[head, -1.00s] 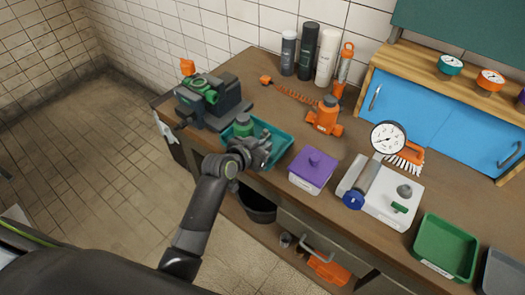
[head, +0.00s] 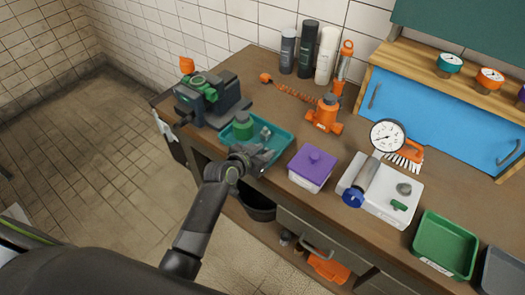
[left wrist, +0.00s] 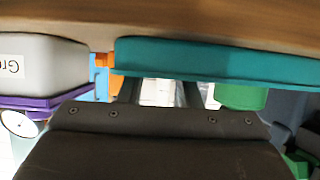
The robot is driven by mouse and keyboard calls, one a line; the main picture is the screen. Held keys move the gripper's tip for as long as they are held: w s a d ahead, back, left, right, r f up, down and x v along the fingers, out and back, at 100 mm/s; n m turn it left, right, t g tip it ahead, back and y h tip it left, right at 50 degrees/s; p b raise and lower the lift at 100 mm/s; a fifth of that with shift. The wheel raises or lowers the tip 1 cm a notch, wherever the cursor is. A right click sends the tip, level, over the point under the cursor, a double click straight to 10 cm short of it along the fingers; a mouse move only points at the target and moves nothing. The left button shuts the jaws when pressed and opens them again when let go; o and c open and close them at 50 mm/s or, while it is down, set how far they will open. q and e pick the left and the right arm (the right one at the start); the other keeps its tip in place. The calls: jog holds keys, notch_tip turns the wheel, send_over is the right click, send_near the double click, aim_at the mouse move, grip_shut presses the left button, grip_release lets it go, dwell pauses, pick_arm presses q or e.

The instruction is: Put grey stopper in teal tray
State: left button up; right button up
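The teal tray (head: 283,151) sits at the bench's front edge, left of the purple-lidded box. In it stand a green jar with a grey top (head: 243,127) and, to its right, a small grey piece (head: 265,132) that looks like the grey stopper. My left gripper (head: 262,155) is at the tray's front wall, partly hiding it. In the left wrist view, which looks upside down, the fingers (left wrist: 160,92) stand apart with only pale background between them. The teal wall (left wrist: 210,60) and green jar (left wrist: 240,97) show beyond. My right gripper is out of view.
The purple-lidded box (head: 312,168) stands close right of the tray. A green machine (head: 210,97) is to its left, an orange jack (head: 325,115) behind. A white plate (head: 380,192) with a gauge, a green tray (head: 445,246) and a dark grey tray (head: 503,272) lie further right.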

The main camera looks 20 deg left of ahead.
pick_arm(q)
jog(key=shift+r, duration=0.2)
jog(key=shift+s+a, duration=0.1)
jog(key=shift+s, duration=0.15)
jog(key=b+v, duration=0.1)
jog(key=v, duration=1)
jog(key=shift+s, duration=0.2)
jog(key=shift+a+r, duration=0.1)
